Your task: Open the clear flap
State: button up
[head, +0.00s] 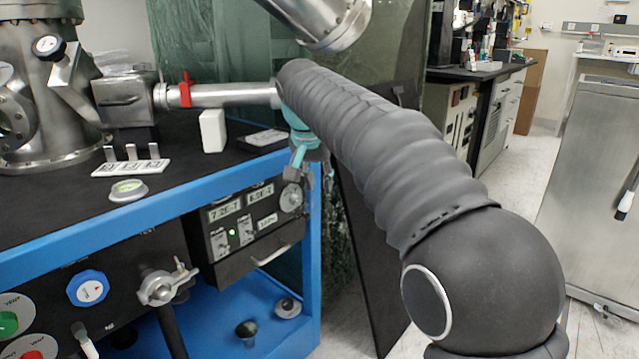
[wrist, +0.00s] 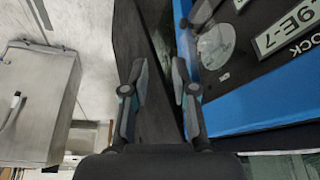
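I cannot make out a clear flap with certainty. A pale round piece (head: 292,197) sits at the right end of the instrument panel (head: 235,270), beside the displays. It also shows in the wrist view (wrist: 216,46), right of my fingers; I cannot tell whether it is a flap or a dial. At the lower left in the head view, a green button (head: 8,322) and a red button (head: 30,355) sit in pale round surrounds marked VENT. My gripper (head: 299,170) hangs by the bench's right corner. In the wrist view its fingers (wrist: 160,72) are apart with nothing between them.
The blue bench frame (head: 150,212) runs close by my gripper. A steel chamber (head: 50,130) and a white slotted holder (head: 131,167) stand on the bench. A dark upright panel (head: 370,240) stands behind my arm. A steel cabinet (head: 595,200) stands at right.

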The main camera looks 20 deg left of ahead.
grip_shut()
grip_release()
jog(key=v, duration=1.2)
